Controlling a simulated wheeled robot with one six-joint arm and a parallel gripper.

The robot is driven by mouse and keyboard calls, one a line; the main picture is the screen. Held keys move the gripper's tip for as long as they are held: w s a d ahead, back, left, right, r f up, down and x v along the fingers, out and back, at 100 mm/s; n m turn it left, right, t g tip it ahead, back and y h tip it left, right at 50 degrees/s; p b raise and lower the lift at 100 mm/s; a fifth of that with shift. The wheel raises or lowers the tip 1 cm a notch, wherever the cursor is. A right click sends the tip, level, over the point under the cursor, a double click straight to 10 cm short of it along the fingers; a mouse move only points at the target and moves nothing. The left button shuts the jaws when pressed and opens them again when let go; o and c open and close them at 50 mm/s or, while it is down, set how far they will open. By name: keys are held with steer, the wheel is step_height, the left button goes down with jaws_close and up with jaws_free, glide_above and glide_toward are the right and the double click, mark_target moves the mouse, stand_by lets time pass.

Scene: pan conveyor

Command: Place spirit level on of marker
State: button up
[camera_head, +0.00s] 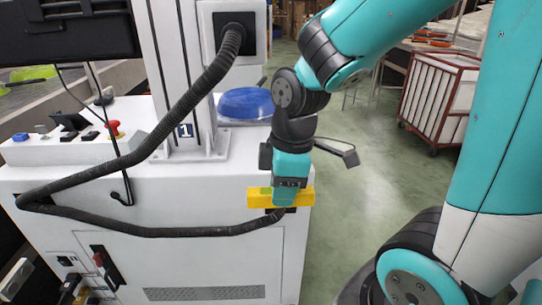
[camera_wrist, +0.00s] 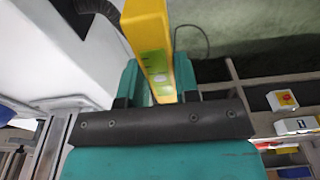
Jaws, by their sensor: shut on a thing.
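The yellow spirit level (camera_head: 259,198) is held roughly level across my gripper (camera_head: 290,196), in front of the white machine's right edge. Its two ends stick out on either side of the jaws. In the wrist view the spirit level (camera_wrist: 147,28) sits between the teal fingers of my gripper (camera_wrist: 158,82), with its greenish vial facing the camera. My gripper is shut on it. A small label with a "1" (camera_head: 185,131) is on the machine's upright column; I cannot tell whether it is the marker.
A white machine (camera_head: 60,185) fills the left, with a black corrugated hose (camera_head: 150,232) looping across its front to near the level. A blue round object (camera_head: 245,103) and a red button (camera_head: 115,128) are on top. Green floor lies right, with a red-framed cart (camera_head: 437,100) behind.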

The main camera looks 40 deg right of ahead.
steer(key=w+r+p, duration=0.1)
steer(key=p, duration=0.2)
steer(key=shift+d+r, duration=0.1)
steer(key=shift+d, duration=0.25)
steer(key=w+d+p, duration=0.2)
steer(key=w+d, duration=0.1)
steer(key=w, duration=0.1)
steer(key=w+d+p, duration=0.2)
steer(key=w+d, duration=0.1)
steer(key=w, duration=0.1)
steer(key=w+d+f+p, duration=0.1)
steer(key=w+d+p, duration=0.1)
steer(key=w, duration=0.3)
steer(key=shift+d, duration=0.5)
steer(key=shift+f, duration=1.8)
steer(key=shift+f, duration=0.15)
steer(key=o, duration=0.9)
steer(key=shift+o, duration=0.2)
